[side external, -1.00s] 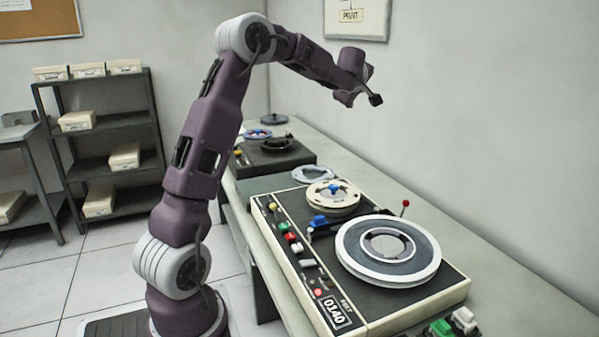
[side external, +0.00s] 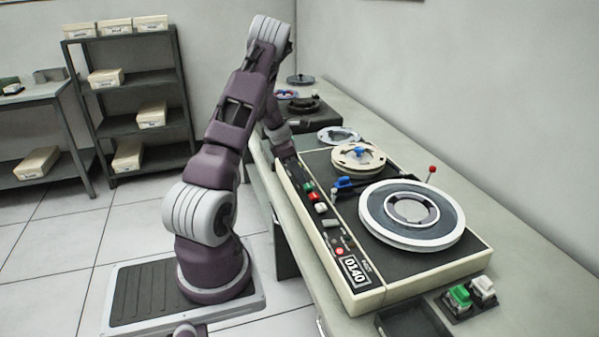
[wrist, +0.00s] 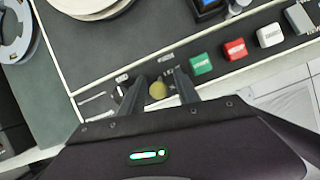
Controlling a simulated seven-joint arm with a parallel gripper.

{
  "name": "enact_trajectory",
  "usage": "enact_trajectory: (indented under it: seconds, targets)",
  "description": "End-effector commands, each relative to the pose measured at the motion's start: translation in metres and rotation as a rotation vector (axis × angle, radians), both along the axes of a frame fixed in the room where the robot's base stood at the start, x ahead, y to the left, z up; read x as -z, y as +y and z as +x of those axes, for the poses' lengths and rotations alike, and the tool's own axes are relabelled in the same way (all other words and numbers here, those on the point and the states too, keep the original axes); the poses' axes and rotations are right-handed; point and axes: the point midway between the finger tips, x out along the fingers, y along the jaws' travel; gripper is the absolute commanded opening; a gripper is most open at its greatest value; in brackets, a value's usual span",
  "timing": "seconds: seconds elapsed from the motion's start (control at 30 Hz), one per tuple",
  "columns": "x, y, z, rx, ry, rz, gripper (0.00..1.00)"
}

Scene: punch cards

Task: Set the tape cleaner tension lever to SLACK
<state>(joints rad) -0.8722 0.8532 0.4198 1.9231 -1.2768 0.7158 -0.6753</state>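The tape cleaner (side external: 400,285) is a cream-edged machine with a dark top, two reels and a control strip along its near edge. At the strip's far end, a small round yellow knob (wrist: 157,90) shows in the wrist view; small labels beside it are too blurred to read. My gripper (wrist: 160,84) is open, with one dark finger on each side of the knob and visible gaps to it. A red-ball lever (side external: 432,170) stands tilted at the machine's back side. I cannot tell from labels which one is the tension lever. My arm hides the yellow knob in the side view.
Green (wrist: 201,64), red (wrist: 235,49) and white (wrist: 270,35) buttons sit along the strip close to my gripper. A large white-rimmed reel (side external: 450,235) and a smaller cream reel (side external: 372,167) rise from the deck. A green-and-white switch box (side external: 470,297) stands on the bench at front right.

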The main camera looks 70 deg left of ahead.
Motion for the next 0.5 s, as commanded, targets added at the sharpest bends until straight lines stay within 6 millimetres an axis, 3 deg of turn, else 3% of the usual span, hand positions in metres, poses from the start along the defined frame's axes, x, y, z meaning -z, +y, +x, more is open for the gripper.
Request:
enact_trajectory:
  seconds: [0.23,0.4,0.5]
  targets:
    - [0.0009,0.0004,0.0010,0.000,-0.001,0.002,0.36]
    - [0.0008,0.0003,0.0011,0.000,-0.001,0.002,0.03]
    - [0.0007,0.0002,0.0010,0.001,-0.001,0.001,0.00]
